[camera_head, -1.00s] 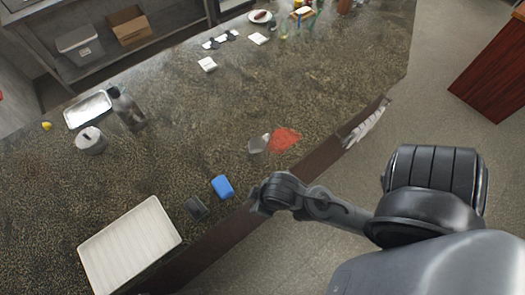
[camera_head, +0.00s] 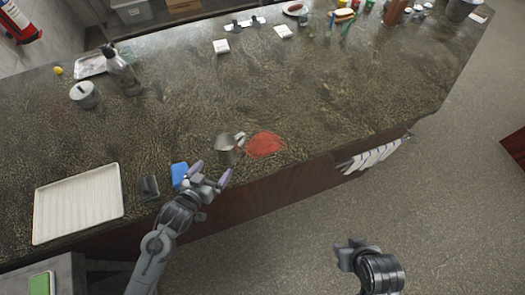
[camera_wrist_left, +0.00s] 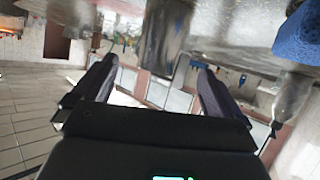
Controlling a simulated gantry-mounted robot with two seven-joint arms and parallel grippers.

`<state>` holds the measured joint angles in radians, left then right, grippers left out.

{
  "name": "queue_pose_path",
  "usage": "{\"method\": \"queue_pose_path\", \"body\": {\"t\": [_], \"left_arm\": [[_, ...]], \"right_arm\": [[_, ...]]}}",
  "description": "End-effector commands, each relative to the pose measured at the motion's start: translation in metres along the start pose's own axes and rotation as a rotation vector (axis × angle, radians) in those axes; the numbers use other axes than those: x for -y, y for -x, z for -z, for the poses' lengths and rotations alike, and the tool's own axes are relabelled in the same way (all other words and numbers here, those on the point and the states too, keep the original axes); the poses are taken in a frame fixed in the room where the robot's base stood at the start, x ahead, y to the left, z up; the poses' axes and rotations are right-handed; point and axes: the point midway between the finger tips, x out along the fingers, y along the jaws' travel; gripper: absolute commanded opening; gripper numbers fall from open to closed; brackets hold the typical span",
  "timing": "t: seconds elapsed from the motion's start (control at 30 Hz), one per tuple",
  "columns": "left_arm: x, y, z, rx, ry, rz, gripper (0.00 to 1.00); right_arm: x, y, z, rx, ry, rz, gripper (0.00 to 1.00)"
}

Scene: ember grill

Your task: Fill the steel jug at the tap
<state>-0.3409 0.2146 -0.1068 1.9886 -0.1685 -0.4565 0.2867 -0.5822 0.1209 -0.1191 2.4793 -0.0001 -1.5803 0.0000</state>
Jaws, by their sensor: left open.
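The steel jug (camera_head: 226,151) stands upright on the stone counter near its front edge, its handle side by a red patch. My left gripper (camera_head: 210,173) is at the counter edge just in front of the jug, fingers apart and empty. In the left wrist view the jug (camera_wrist_left: 166,35) shows beyond and between the open fingers (camera_wrist_left: 155,85), apart from them. Part of my right arm shows at the lower right of the head view; I cannot make out its fingers. I cannot make out the tap in these frames.
A blue sponge (camera_head: 179,171) and a dark block (camera_head: 149,187) lie left of my left gripper. A red patch (camera_head: 266,144) lies right of the jug. A white ribbed tray (camera_head: 78,203) is at left. A towel rail (camera_head: 374,157) hangs on the counter front. The counter behind the jug is clear.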

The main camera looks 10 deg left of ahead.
Motion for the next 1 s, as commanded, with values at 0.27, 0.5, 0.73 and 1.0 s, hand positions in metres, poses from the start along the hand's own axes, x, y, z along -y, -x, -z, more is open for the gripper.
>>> {"method": "queue_pose_path", "body": {"t": [0.27, 0.5, 0.73, 1.0], "left_arm": [[0.006, -0.032, 0.014, -0.038, -0.019, 0.004, 1.0], [0.006, -0.061, 0.015, -0.037, -0.019, 0.003, 1.0], [0.005, -0.072, 0.016, -0.036, -0.019, 0.004, 1.0], [0.002, -0.102, 0.019, -0.037, -0.019, 0.004, 1.0]], "right_arm": [[0.003, -0.009, -0.001, -0.006, -0.002, 0.005, 0.43], [0.003, -0.006, 0.001, -0.007, -0.005, 0.007, 0.43], [0.002, -0.004, 0.001, -0.006, -0.003, 0.004, 0.43], [-0.001, 0.005, 0.002, -0.002, 0.006, -0.004, 0.43]]}}
